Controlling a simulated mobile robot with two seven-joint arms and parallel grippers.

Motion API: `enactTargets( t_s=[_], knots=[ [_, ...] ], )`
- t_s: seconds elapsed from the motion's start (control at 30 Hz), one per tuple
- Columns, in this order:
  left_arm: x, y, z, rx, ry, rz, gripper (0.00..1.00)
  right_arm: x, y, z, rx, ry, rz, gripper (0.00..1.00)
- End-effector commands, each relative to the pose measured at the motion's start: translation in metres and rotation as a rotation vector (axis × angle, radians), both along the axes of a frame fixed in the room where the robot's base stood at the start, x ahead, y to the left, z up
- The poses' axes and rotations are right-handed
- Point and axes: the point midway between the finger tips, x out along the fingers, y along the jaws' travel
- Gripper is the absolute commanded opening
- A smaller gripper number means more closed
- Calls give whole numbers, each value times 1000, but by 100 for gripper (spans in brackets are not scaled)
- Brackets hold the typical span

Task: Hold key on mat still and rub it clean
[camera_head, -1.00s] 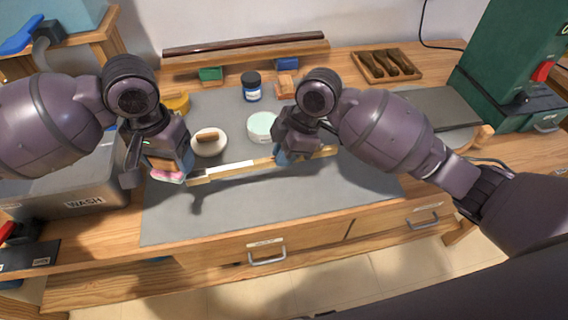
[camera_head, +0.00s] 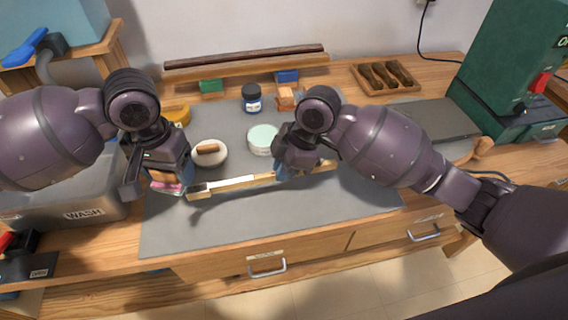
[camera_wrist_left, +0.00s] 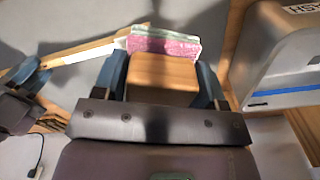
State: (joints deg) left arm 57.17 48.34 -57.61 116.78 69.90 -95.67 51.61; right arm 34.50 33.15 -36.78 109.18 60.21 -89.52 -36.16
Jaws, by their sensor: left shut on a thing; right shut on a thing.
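The piano key (camera_head: 238,183) is a long pale wooden stick with a whitish front end, lying across the grey mat (camera_head: 250,220). My right gripper (camera_head: 285,172) is shut on the key near its middle. My left gripper (camera_head: 168,185) is shut on a wooden block with a pink and pale green pad (camera_wrist_left: 165,42) at its tip. The block (camera_wrist_left: 163,72) sits between the blue fingers in the left wrist view. The pad is at the key's left, whitish end (camera_wrist_left: 88,53); whether it touches is hard to tell.
A white dish (camera_head: 209,154) with a brown piece and a pale green-lidded jar (camera_head: 263,140) stand behind the key. A blue jar (camera_head: 251,98) is further back. A grey WASH bin (camera_head: 75,195) is at left. The mat's front is clear.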

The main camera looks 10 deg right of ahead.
Motion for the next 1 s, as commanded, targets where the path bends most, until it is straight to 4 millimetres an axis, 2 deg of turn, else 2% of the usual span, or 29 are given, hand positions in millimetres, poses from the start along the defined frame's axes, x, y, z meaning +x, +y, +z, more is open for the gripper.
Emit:
enactTargets(
  t_s=[1.0],
  knots=[
    [0, 0, 0, 0, 0, 0, 46, 0, 0, -41, -1, 1, -1, 0]
  ],
)
